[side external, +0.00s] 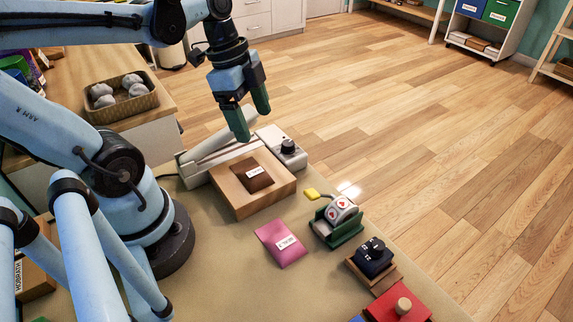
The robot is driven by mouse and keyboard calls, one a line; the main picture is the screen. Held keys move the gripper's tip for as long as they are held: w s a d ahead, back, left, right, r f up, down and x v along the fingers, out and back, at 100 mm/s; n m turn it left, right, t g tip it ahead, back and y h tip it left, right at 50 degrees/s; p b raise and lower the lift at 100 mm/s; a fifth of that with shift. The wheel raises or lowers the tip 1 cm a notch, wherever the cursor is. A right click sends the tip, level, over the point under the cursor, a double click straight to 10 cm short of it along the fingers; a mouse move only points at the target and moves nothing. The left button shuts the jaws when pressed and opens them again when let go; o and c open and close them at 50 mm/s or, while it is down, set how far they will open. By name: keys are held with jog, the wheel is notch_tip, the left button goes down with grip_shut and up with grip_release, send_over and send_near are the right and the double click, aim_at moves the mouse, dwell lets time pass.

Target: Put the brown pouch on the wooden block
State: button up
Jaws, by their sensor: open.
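The brown pouch (257,181), a small dark-brown flat piece with a white label, lies on top of the wooden block (228,185). The block is a light-wood square slab near the table's far edge. My gripper (252,122) hangs above and behind the block in the picture, with its green fingers spread apart. Nothing shows between the fingers. The gripper is clear of the pouch.
A white device with a dark knob (288,148) stands just behind the block. A pink pouch (280,243), a green holder (337,231) with a card-marked item, a dark item on a wooden stand (373,260) and a red board (398,304) lie toward the right. A basket (122,98) sits at the back left.

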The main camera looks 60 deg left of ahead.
jog(key=w+d+n+t, duration=0.1)
jog(key=n, duration=0.2)
jog(key=w+d+n+t+y, duration=0.1)
jog(key=w+n+t, duration=0.1)
jog(key=n, duration=0.2)
jog(key=w+d+n+t+y, duration=0.1)
jog(key=d+n+t, duration=0.1)
jog(key=n, duration=0.2)
jog(key=shift+w, duration=0.15)
